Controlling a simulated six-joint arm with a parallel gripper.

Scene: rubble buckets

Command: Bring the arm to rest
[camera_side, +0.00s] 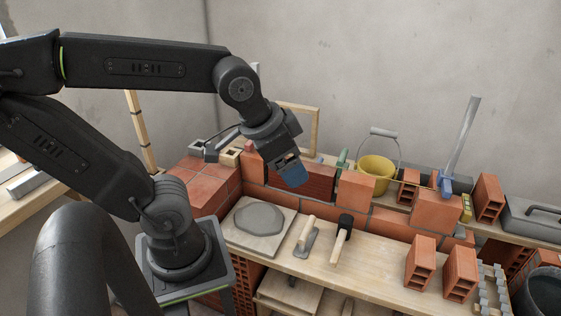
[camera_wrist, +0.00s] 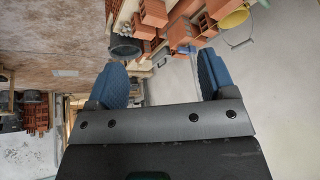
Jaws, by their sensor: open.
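My gripper (camera_side: 291,178) hangs in the air above the brick wall and workbench in the side view, with blue fingers. In the wrist view my gripper (camera_wrist: 160,82) shows its two blue fingers wide apart with nothing between them. It is open and empty. My arm is raised and bent, reaching from the left toward the middle of the side view. The fingers look apart from the bricks below, though the exact gap cannot be told.
A low brick wall (camera_side: 385,222) runs behind the wooden bench (camera_side: 375,262). A yellow bucket (camera_side: 375,175) stands at the back. A mortar board (camera_side: 240,242), a trowel (camera_side: 306,237), a hammer (camera_side: 341,240) and hollow bricks (camera_side: 420,262) are on the bench. A dark bucket (camera_side: 543,292) is at right.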

